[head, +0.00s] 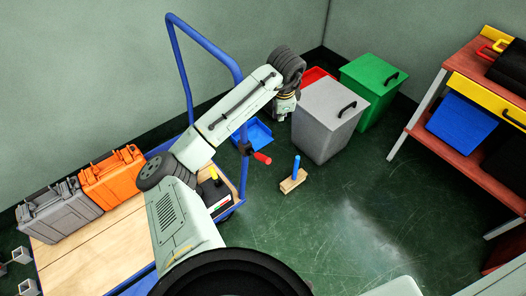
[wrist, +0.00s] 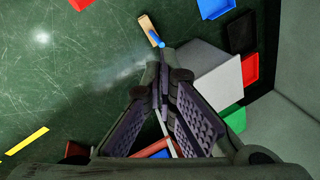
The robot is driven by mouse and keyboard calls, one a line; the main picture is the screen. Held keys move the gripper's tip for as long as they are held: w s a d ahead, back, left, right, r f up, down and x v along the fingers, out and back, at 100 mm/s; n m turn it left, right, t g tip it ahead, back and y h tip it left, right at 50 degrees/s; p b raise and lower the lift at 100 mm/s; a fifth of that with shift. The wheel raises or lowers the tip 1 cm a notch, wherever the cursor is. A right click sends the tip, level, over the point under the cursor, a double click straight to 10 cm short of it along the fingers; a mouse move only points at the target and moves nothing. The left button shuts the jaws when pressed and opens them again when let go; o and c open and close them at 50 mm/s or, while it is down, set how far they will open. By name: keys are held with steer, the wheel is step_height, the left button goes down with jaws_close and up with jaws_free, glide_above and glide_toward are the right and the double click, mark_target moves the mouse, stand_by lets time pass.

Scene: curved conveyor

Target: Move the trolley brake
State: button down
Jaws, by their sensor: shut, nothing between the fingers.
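The blue-framed trolley (head: 241,180) with a wooden deck stands at the left in the head view. A lever with a red grip (head: 262,158) and dark base sticks out beside its right end; it looks like the brake. My gripper (head: 282,116) is up in the air behind and above the lever, clear of it, pointing down. In the wrist view my gripper (wrist: 157,84) has its fingertips together with nothing between them. A red piece at the top edge of the wrist view (wrist: 80,4) is cut off; I cannot tell if it is the lever.
A wooden block with a blue peg (head: 293,180) stands on the floor, with a blue tray (head: 256,134) behind it. A grey bin (head: 325,125) and green bin (head: 372,85) stand near the wall. Orange (head: 112,178) and grey cases sit on the trolley.

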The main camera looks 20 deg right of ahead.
mark_target(266, 160)
steer(key=s+a+f+m+g+y+p, duration=0.1)
steer(key=s+a+f+g+y, duration=0.1)
steer(key=s+a+f+y, duration=0.2)
steer(key=shift+s+a+f+m, duration=0.25)
steer(key=shift+s+f+m, duration=0.05)
steer(key=shift+s, duration=0.2)
steer(key=b+x, duration=0.5)
steer(key=x, duration=0.2)
steer(key=shift+s, duration=0.1)
steer(key=shift+f, duration=0.1)
steer(key=shift+f+b, duration=1.1)
steer(key=shift+f, duration=1.05)
